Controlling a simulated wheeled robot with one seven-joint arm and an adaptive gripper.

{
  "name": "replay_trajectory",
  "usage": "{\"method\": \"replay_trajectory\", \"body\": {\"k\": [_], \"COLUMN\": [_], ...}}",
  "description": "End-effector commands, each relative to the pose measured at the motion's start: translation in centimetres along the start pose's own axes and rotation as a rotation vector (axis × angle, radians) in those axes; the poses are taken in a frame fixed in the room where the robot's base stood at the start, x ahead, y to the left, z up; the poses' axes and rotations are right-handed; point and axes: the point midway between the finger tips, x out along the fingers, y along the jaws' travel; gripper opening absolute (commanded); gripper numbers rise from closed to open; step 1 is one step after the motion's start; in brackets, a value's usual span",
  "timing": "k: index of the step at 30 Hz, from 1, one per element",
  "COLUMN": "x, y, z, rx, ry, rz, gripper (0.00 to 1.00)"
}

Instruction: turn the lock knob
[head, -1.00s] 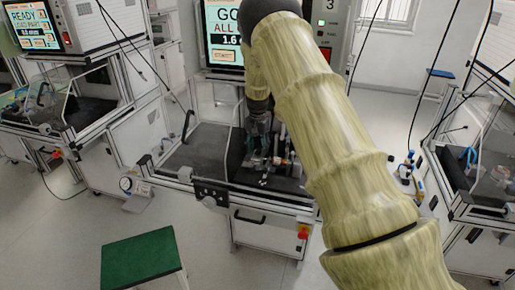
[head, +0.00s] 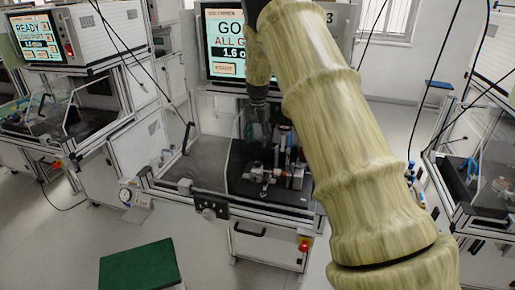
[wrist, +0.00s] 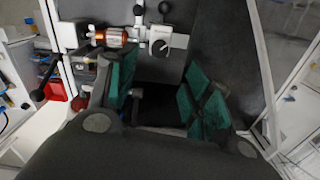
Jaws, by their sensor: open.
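The test fixture (head: 262,176) stands on the dark bench mat. My gripper (head: 258,130) hangs above and behind the fixture in the head view. Its green-padded fingers (wrist: 162,92) are spread and empty in the wrist view, with the knob beyond them near the top, apart from both. The knob is too small to make out in the head view.
A black ball-ended lever (wrist: 37,94) stands left of the fingers. A monitor (head: 226,45) rises behind the bench. The mat's left side (head: 207,160) is clear. A green-topped stool (head: 140,266) stands on the floor in front.

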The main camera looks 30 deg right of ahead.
Motion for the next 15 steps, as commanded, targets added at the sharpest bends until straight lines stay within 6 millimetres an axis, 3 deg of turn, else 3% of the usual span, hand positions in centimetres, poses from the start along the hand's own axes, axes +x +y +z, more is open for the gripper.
{"method": "replay_trajectory", "body": {"k": [6,15], "x": [-1.5,-1.7], "y": [0.0,0.0], "z": [0.0,0.0], "rx": [0.001,0.0], "ry": [0.001,0.0], "rz": [0.0,0.0], "gripper": [0.5,0.5]}}
